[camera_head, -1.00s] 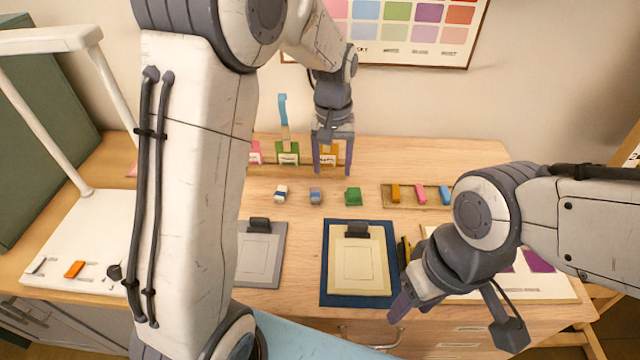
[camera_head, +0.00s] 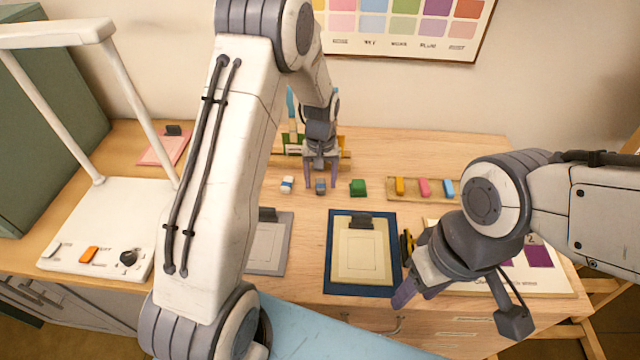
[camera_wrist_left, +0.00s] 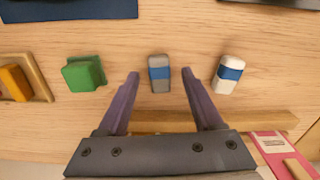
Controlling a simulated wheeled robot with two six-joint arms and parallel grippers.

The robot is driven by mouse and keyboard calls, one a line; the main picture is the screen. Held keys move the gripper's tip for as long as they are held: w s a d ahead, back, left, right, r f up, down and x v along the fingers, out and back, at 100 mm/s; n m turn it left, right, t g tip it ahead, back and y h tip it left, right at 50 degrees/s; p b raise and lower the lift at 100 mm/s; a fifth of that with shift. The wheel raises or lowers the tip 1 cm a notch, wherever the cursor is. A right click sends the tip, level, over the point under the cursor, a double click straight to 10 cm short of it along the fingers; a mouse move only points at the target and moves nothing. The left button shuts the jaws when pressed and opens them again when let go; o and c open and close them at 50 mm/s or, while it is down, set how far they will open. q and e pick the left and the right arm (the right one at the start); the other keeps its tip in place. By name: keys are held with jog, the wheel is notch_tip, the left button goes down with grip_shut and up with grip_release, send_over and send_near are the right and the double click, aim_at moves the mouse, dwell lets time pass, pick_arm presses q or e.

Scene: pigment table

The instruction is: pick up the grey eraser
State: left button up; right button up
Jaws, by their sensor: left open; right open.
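The grey eraser (camera_head: 320,187) with a blue band lies on the wooden table in the head view. It also shows in the left wrist view (camera_wrist_left: 159,74), in front of and between the fingertips. My left gripper (camera_head: 321,186) is open and empty, pointing down above the eraser; in the wrist view its purple fingers (camera_wrist_left: 160,72) stand to either side, not closed on it. I cannot tell its exact height. My right gripper (camera_head: 418,292) is open at the right front, by the beige clipboard, well away from the eraser.
A white eraser with a blue band (camera_head: 287,185) lies just left of the grey one. A green block (camera_head: 358,188) lies to the right. A wooden tray (camera_head: 434,196) holds orange, pink and blue pieces. A rack (camera_head: 345,152) stands behind the left gripper. Clipboards (camera_head: 329,280) lie in front.

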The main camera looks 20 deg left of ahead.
aim_at(324, 184)
pick_arm(q)
jog(key=shift+f, duration=0.25)
grip_shut()
jog(key=shift+r, duration=0.15)
jog(key=shift+r, duration=0.25)
jog(key=r, duration=0.1)
jog(key=r+b, duration=0.1)
jog(key=r, duration=0.1)
jog(key=shift+w+d+r, duration=0.15)
jog(key=shift+d+r, duration=0.15)
jog(key=shift+d, duration=0.05)
jog(key=w+d+r+b, duration=0.1)
jog(key=w+d+r, duration=0.2)
jog(key=d+r, duration=0.3)
jog(key=d, duration=0.4)
jog(key=shift+d+r+b, duration=0.25)
jog(key=shift+r+b, duration=0.1)
jog(key=shift+b, duration=0.05)
